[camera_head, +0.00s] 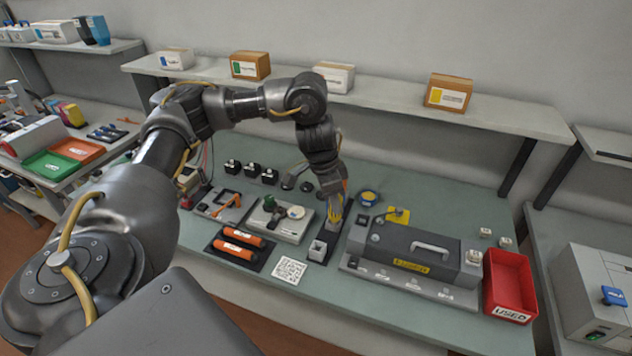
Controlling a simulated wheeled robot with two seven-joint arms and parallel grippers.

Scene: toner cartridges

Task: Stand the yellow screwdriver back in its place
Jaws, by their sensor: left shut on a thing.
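My left gripper (335,210) reaches down over the middle of the green workbench (455,322). It is shut on a yellow thing, which looks like the yellow screwdriver (335,217). The fingers hide part of it, and I cannot tell its exact tilt. A small light grey block with a dark opening in its top (317,250) stands on the bench just below the gripper in the picture. It may be the screwdriver's holder. My right gripper is not in view.
A grey toner unit with a handle (415,255) is right of the gripper, with a red bin (508,285) beyond it. Orange cartridges (238,243) lie in a dark tray at left. A printed code card (290,270) lies in front. Boxes stand on the shelf (385,92) behind.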

